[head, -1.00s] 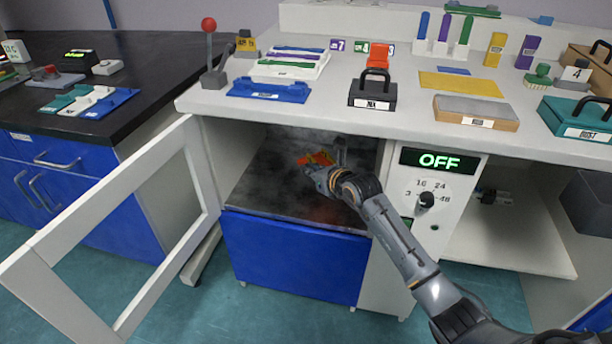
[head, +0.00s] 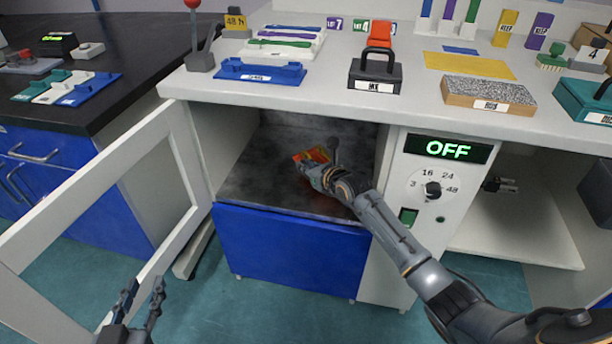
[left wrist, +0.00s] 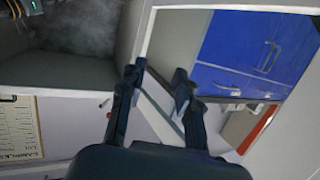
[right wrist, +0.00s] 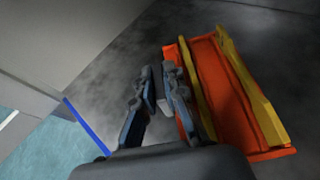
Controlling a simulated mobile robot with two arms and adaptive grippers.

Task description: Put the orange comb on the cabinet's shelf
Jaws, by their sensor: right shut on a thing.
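The orange comb (head: 312,154), an orange piece with yellow strips, is inside the open white cabinet (head: 200,150), over its dark grey shelf (head: 265,185). It shows larger in the right wrist view (right wrist: 215,85); I cannot tell whether it rests on the shelf. My right gripper (head: 312,175) reaches into the cabinet at the comb's near side. In the right wrist view its fingers (right wrist: 157,85) are close together at the comb's edge, shut on it. My left gripper (head: 140,290) is open and empty in front of the cabinet, near the open door; its fingers (left wrist: 160,72) are apart.
The framed cabinet door (head: 100,210) stands open to the left. A control panel (head: 440,190) reading OFF, with a dial, is right of the opening. Above, the worktop holds a blue tray (head: 260,72), a black handled block (head: 375,75) and a grey-topped block (head: 488,95).

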